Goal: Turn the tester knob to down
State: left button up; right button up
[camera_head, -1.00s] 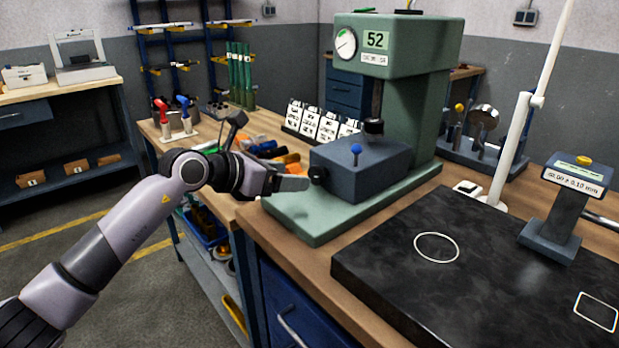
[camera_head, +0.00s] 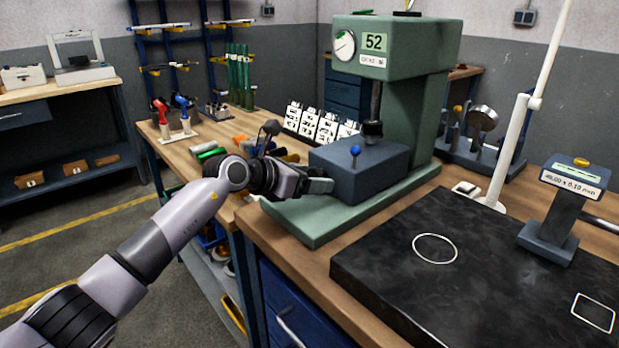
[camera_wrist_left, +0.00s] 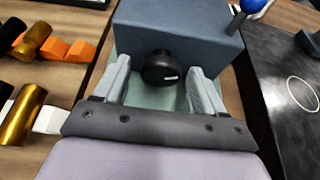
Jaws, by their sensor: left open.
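The green tester (camera_head: 409,110) stands on the bench with a blue-grey block (camera_head: 352,180) on its base. The block also shows in the left wrist view (camera_wrist_left: 180,28). The round black knob (camera_wrist_left: 159,70) sits on the block's near side and carries a small white mark on its right part. My left gripper (camera_head: 322,186) is open at that side of the block and hides the knob in the head view. In the left wrist view the left gripper (camera_wrist_left: 160,76) has one finger on each side of the knob, with gaps showing. My right gripper is not in view.
A blue ball-topped lever (camera_head: 355,151) stands on top of the block. A black plate (camera_head: 480,270) lies to the right, with a gauge stand (camera_head: 550,225) on it. Coloured cylinders and orange pieces lie on the bench left of the tester.

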pick_arm(q)
jog(key=c, duration=1)
